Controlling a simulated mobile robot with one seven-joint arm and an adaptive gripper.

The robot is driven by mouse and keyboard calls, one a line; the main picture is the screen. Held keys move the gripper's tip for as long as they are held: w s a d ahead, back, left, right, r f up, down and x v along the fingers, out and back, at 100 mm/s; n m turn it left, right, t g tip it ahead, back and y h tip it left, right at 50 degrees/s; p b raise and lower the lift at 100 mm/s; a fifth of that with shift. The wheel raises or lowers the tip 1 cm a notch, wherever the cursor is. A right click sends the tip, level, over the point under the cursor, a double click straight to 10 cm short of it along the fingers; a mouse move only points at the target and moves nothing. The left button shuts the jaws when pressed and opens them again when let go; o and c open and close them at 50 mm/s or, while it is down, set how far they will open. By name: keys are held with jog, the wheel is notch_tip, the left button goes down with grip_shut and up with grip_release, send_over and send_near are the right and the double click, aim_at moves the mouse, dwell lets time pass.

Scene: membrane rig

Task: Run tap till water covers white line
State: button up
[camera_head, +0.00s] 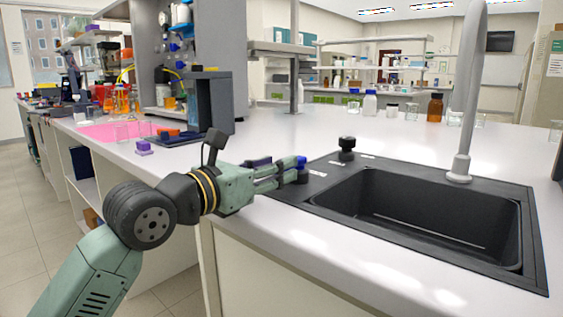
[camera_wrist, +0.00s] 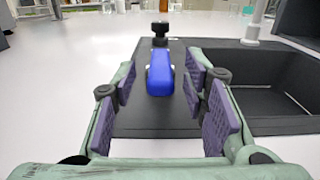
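The black sink (camera_head: 410,205) is set into the white worktop, with a grey tap spout (camera_head: 463,120) rising behind it.
A brown bottle (camera_head: 435,107), a blue-capped bottle (camera_head: 370,104) and glassware stand at the back. A grey apparatus (camera_head: 208,100), a pink tray (camera_head: 112,130) and a small purple item (camera_head: 144,147) are left. The worktop in front of the sink is clear.

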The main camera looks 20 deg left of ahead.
jog(key=shift+x, duration=1.25)
jog(key=shift+c, duration=0.4)
grip_shut()
